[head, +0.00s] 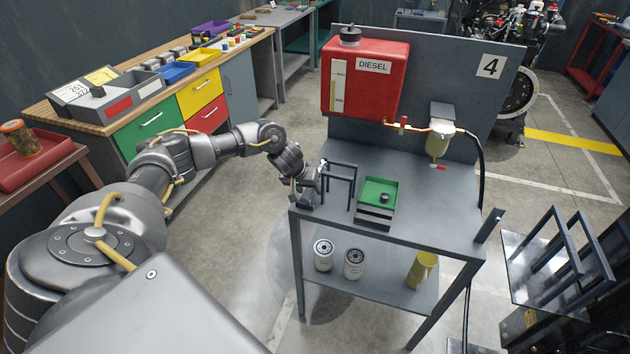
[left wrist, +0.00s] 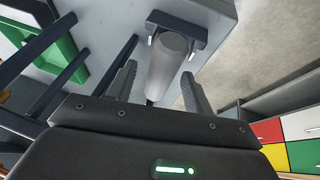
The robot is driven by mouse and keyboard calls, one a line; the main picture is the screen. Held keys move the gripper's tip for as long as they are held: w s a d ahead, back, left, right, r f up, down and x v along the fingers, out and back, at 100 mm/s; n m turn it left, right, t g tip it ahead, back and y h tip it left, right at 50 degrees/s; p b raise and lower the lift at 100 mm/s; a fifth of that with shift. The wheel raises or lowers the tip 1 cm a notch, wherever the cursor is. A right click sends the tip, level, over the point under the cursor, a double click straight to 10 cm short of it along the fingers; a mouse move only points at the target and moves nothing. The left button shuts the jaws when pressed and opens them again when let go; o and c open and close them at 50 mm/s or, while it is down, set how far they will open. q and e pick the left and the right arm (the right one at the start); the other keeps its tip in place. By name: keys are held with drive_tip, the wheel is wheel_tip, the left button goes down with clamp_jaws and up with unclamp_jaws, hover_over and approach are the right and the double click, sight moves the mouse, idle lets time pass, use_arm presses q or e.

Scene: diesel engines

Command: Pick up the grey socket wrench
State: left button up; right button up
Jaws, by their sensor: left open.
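A grey cylindrical part (left wrist: 167,68), which looks like the socket wrench, shows in the left wrist view beside a dark bracket (left wrist: 178,24) at the bench edge. My left gripper (left wrist: 160,76) is open, with one finger on each side of the grey cylinder. I cannot tell whether the fingers touch it. In the head view, my left gripper (head: 317,183) is at the left edge of the grey bench (head: 420,212), beside a dark rack (head: 341,177). The wrench cannot be made out clearly there. My right gripper is not in view.
A green tray (head: 380,189) stands right of the rack. A red diesel tank (head: 363,82) and a filter (head: 438,140) hang on the back panel (head: 480,120). White canisters (head: 323,254) and a yellow cylinder (head: 421,270) stand on the lower shelf. Open floor lies left of the bench.

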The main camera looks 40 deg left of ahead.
use_arm(q)
drive_tip(key=shift+f+p, duration=0.2)
drive_tip(key=shift+p, duration=0.15)
idle(0.7)
clamp_jaws()
idle(0.3)
